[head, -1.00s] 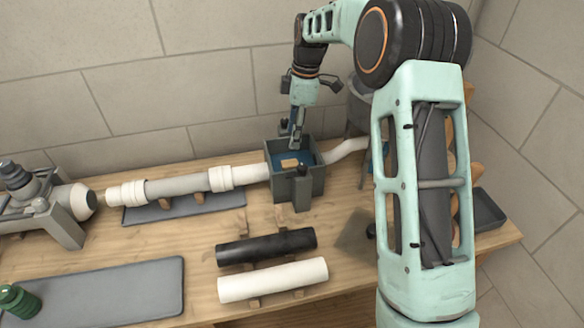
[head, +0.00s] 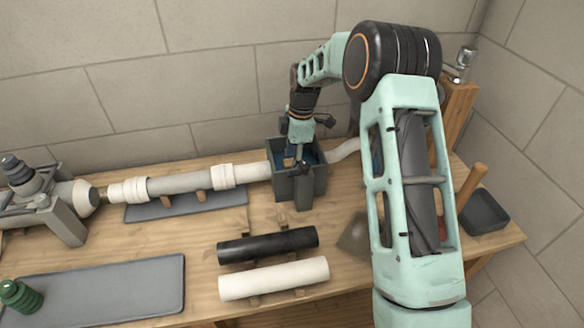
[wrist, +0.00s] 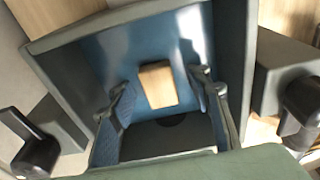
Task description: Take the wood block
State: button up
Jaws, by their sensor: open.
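The wood block (wrist: 157,86) is a small tan piece in the blue interior of a dark grey open-topped box (head: 302,184). The box also fills the wrist view (wrist: 232,40). My gripper (head: 297,160) reaches down into the box from above. In the wrist view my gripper (wrist: 160,97) is open, with one finger left of the block and one right of it. No clear contact shows. In the head view the fingers mostly hide the block.
A white and grey pipe (head: 185,184) meets the box's left side, and a white pipe (head: 343,149) leaves its right. A black pipe (head: 268,245) and a white pipe (head: 273,278) lie in front.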

jog(key=shift+f, duration=0.2)
grip_shut()
jog(key=shift+r, duration=0.1)
